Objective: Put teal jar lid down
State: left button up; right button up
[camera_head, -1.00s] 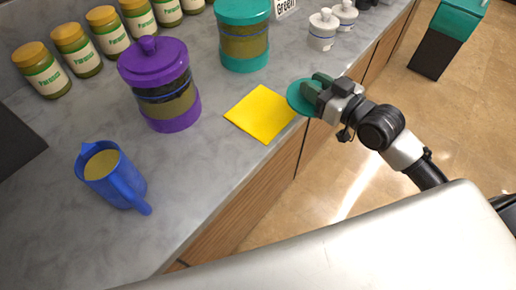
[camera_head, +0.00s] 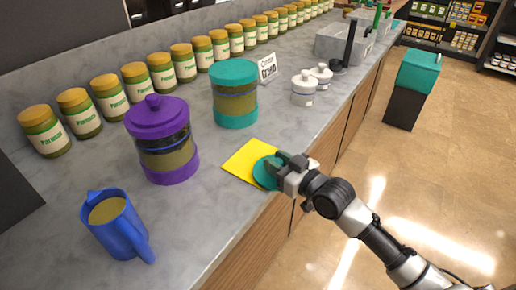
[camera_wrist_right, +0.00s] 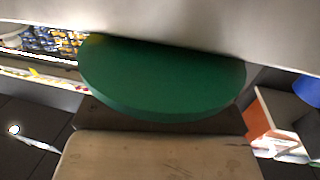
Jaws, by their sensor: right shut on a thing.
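The teal jar lid (camera_head: 266,173) is a flat round disc. My right gripper (camera_head: 283,163) is shut on it, at the right edge of the yellow cloth (camera_head: 243,158) near the counter's front edge. Whether the lid touches the cloth or is just above it I cannot tell. In the right wrist view the green lid (camera_wrist_right: 160,78) fills the middle, between pale surfaces. The teal jar (camera_head: 236,96) stands farther back on the counter. My left gripper is in neither view.
A purple jar (camera_head: 165,140) and a blue jug (camera_head: 116,224) of yellowish liquid stand left of the cloth. Several yellow-lidded jars (camera_head: 110,92) line the back. Small white canisters (camera_head: 304,88) and a sign (camera_head: 268,67) stand beyond the teal jar. Counter (camera_head: 215,193) in front of the cloth is bare.

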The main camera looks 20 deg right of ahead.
jog(key=p+x, duration=0.1)
jog(key=x, duration=0.6)
jog(key=shift+r, duration=0.15)
jog(key=shift+s+d, duration=0.1)
jog(key=shift+s, duration=0.1)
jog(key=o, duration=0.9)
jog(key=shift+f, duration=0.3)
jog(key=shift+r, duration=0.1)
jog(key=shift+s, duration=0.1)
jog(key=b+v, duration=0.1)
jog(key=v, duration=1)
jog(key=shift+s+d+r, duration=0.15)
jog(key=shift+s+d, duration=0.1)
